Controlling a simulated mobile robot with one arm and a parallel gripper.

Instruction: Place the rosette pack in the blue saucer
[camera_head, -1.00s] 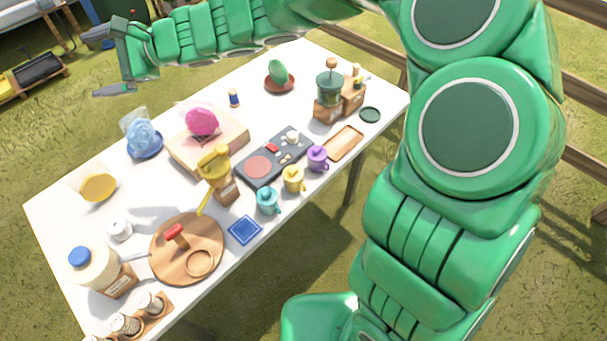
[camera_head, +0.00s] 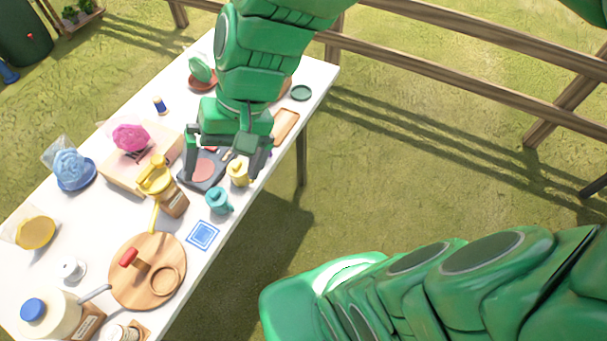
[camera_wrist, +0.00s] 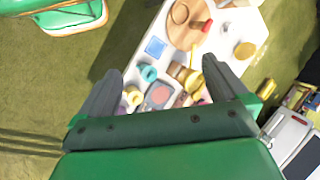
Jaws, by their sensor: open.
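A blue saucer (camera_head: 82,186) lies near the table's far left edge, with a pale blue ruffled bundle (camera_head: 69,163) in clear wrap on it. A pink ruffled bundle (camera_head: 130,137) sits on a light wooden box, and a green rounded one (camera_head: 200,69) sits on a red-brown saucer. I cannot tell which is the rosette pack. My gripper (camera_head: 223,175) is open and empty, pointing down over the dark stove-like board and mugs, right of the bundles. In the wrist view its fingers (camera_wrist: 161,65) are spread with nothing between them; the blue saucer cannot be made out there.
Teal (camera_head: 218,201) and yellow (camera_head: 238,173) mugs stand close under my gripper. A yellow grinder (camera_head: 158,180), a blue tile (camera_head: 202,235), a round wooden board (camera_head: 118,287) and a jar (camera_head: 52,316) crowd the front. A wooden fence runs behind.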

